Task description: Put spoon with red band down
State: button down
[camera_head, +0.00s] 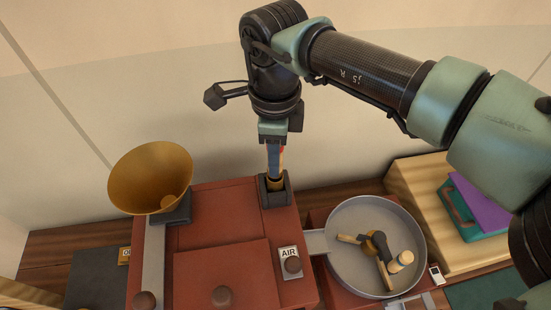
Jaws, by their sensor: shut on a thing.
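My gripper (273,151) points down and is shut on the spoon with red band (275,182). A little red shows at the right side between the fingers. Most of the spoon is hidden by the fingers. The spoon stands about upright, with its lower part inside a small dark square holder (276,199) at the back right corner of the red machine. I cannot tell whether the spoon rests on the holder's bottom.
A brass funnel (135,178) stands at the left of the red machine (210,232). A round grey pan (345,266) at the right holds wooden-handled tools. A label reading AIR (288,253) sits beside a knob. A wooden box (418,186) with purple and green items is farther right.

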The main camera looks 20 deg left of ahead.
notch_tip(320, 180, down, 2)
jog(key=shift+f+p, duration=0.2)
jog(key=shift+p, duration=0.2)
jog(key=shift+f+b, duration=0.4)
jog(key=shift+f, duration=0.1)
jog(key=c, duration=0.6)
grip_release()
jog(key=shift+r, duration=0.15)
jog(key=shift+r+p, duration=0.25)
jog(key=shift+p, duration=0.25)
notch_tip(320, 180, up, 12)
jog(key=b, duration=0.4)
jog(key=shift+f, duration=0.1)
